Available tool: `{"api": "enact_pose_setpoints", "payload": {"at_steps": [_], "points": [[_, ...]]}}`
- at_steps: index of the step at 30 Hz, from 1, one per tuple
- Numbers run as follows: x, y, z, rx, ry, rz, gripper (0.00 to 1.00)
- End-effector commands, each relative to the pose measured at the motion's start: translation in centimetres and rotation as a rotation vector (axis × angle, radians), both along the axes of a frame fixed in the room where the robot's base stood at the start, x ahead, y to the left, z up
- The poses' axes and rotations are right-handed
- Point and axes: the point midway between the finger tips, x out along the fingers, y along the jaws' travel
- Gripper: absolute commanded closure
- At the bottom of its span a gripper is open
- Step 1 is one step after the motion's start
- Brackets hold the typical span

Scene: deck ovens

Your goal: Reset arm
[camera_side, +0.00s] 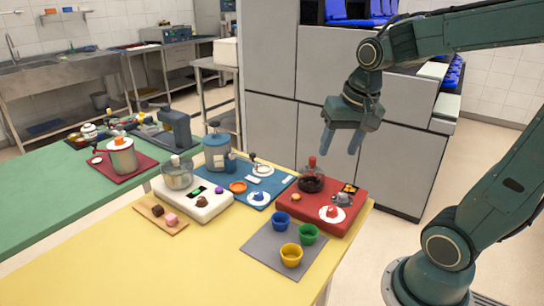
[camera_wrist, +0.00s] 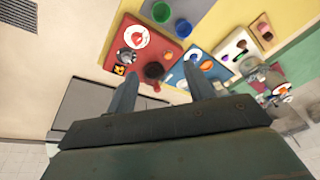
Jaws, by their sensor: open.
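My gripper (camera_side: 342,141) hangs in the air above and behind the right end of the yellow table, beyond the red block. It points down, with its two fingers apart and nothing between them. In the wrist view, my gripper (camera_wrist: 163,92) shows both fingers spread, with the red block and part of the blue mat past the tips. My arm arches in from the right side of the side view, well above the table.
The yellow table (camera_side: 110,260) holds a red block (camera_side: 345,216) with a dark pot (camera_side: 311,184), a blue mat (camera_side: 284,184), a white block (camera_side: 188,209) and a grey mat (camera_side: 262,245) with several cups. A green table (camera_side: 60,210) adjoins. Grey cabinets (camera_side: 270,125) stand behind.

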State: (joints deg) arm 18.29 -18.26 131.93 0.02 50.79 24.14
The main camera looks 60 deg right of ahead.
Motion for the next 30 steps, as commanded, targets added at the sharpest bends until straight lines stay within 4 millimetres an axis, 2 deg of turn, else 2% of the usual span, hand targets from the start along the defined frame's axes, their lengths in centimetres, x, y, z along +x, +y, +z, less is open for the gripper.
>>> {"api": "enact_pose_setpoints", "payload": {"at_steps": [1,6,15,21,30], "points": [[-0.6,1.1,0.4,-0.016,-0.02,0.065,0.48],[-2.6,4.0,1.4,-0.071,-0.074,0.282,0.48],[-6.1,7.5,1.9,-0.161,-0.164,0.608,0.48],[-7.2,8.3,1.9,-0.19,-0.19,0.701,0.48],[-7.3,8.3,1.9,-0.192,-0.192,0.712,0.48]]}}
